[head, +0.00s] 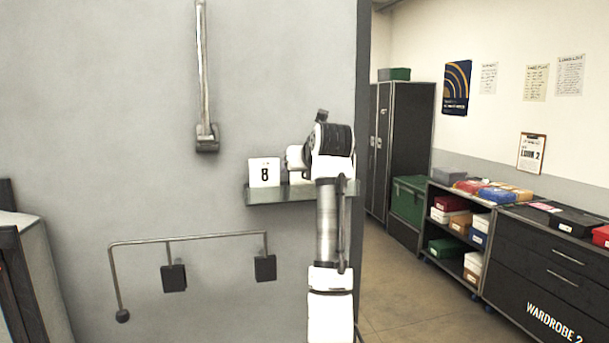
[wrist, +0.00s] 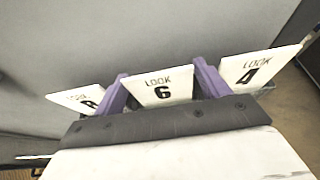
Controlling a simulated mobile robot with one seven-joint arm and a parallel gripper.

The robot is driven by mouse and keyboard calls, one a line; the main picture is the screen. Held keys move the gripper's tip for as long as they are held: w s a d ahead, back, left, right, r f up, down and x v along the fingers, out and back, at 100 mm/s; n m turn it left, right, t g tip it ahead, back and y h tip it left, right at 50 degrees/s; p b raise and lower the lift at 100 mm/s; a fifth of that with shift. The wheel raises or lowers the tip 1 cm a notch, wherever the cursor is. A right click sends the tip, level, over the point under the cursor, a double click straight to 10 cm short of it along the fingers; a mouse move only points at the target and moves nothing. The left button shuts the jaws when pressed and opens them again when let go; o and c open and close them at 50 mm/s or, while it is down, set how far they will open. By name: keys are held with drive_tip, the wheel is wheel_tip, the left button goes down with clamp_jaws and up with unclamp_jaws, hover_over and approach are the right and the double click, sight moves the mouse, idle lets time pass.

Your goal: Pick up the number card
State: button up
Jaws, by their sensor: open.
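In the wrist view three white number cards stand in a row: LOOK 8 (wrist: 80,98) at left, LOOK 6 (wrist: 160,87) in the middle and LOOK 4 (wrist: 252,68) at right. My gripper (wrist: 161,69) is open, its two purple fingers apart, one on each side of the LOOK 6 card in the picture. I cannot tell whether they touch it; its lower edge is hidden behind the gripper body. In the head view the 8 card (head: 264,172) stands upright on a narrow wall shelf (head: 262,196). My arm hides most of the shelf's right part.
A metal rail (head: 190,238) with dark blocks projects below the shelf. A bar (head: 202,70) hangs on the grey wall above. The wall ends just right of my arm. Beyond are lockers (head: 410,120), shelves with boxes (head: 455,215) and open floor (head: 410,285).

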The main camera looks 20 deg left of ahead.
drive_tip(key=c, duration=0.7)
drive_tip(key=shift+r, duration=0.1)
drive_tip(key=shift+r, duration=0.55)
wheel_tip(320, 180, up, 2)
drive_tip(key=shift+r, duration=0.2)
drive_tip(key=s+d+b, duration=0.3)
drive_tip(key=s, duration=0.1)
drive_tip(key=s+d+b, duration=0.2)
drive_tip(key=s+b, duration=0.2)
drive_tip(key=s+d+f+b, duration=0.1)
drive_tip(key=s+d+b, duration=0.2)
drive_tip(key=s, duration=0.2)
drive_tip(key=shift+d, duration=0.35)
drive_tip(key=c, duration=0.5)
drive_tip(key=b+v, duration=0.2)
drive_tip(key=b, duration=0.3)
drive_tip(key=shift+s+d+b, duration=0.2)
drive_tip(key=shift+s+b, duration=0.05)
drive_tip(key=shift+b, duration=0.05)
